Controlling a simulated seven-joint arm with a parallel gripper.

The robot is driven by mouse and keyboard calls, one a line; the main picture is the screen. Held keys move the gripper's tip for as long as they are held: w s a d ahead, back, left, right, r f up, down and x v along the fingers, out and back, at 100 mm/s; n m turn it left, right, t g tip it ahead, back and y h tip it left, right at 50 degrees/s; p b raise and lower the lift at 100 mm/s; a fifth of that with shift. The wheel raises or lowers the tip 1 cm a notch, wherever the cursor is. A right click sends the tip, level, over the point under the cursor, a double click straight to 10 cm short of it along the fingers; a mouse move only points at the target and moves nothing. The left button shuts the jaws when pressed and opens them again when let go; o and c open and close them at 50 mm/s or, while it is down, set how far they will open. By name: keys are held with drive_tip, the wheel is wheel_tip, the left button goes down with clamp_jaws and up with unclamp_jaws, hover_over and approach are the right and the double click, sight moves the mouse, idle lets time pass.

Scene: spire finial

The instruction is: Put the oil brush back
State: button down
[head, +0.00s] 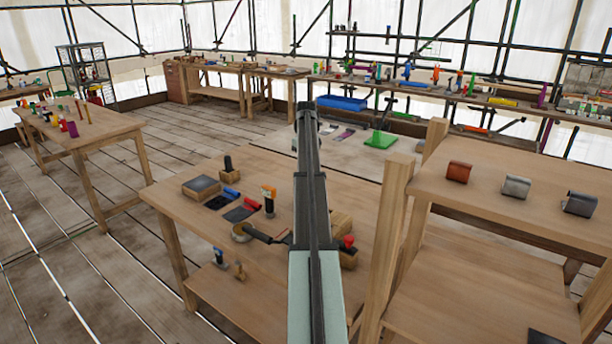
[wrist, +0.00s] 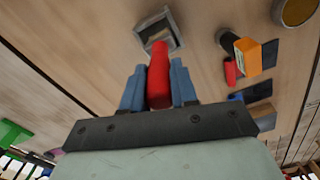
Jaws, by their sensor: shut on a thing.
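My gripper (wrist: 159,88), with blue fingers, is shut on a red, handle-like piece in the wrist view, which looks like the oil brush (wrist: 158,72). No bristles show. In the head view my arm covers the gripper and most of this spot. A wooden box (head: 341,221) shows just right of the arm on the workbench (head: 180,205).
Left of the arm are an orange-and-black item (head: 268,200), a red cylinder (head: 251,204), a blue cylinder (head: 231,192) and a round tin (head: 241,233). A wooden post (head: 392,225) and a higher bench (head: 520,220) stand right.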

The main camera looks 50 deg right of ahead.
drive_tip(key=shift+f, duration=2.05)
drive_tip(key=c, duration=0.9)
unclamp_jaws()
wheel_tip(320, 180, up, 12)
drive_tip(key=shift+r, duration=0.15)
